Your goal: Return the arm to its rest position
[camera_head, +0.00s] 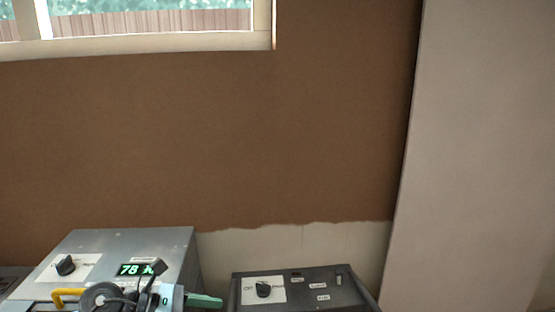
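Neither of my grippers can be made out in the head view. At the bottom left, a dark round part (101,296) with thin cables shows in front of a silver box. A yellow bent bar (67,292) is to its left and a green flat piece (204,301) to its right. I cannot tell whether any of these belong to my arm. The bottom edge of the picture cuts them off.
The silver box (160,240) has a black knob (65,265) and a green lit display (134,269). A dark box (330,281) with a knob stands right of it. Behind are a brown plastered wall (220,140), a window (150,22) and a pale wall (480,150) at right.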

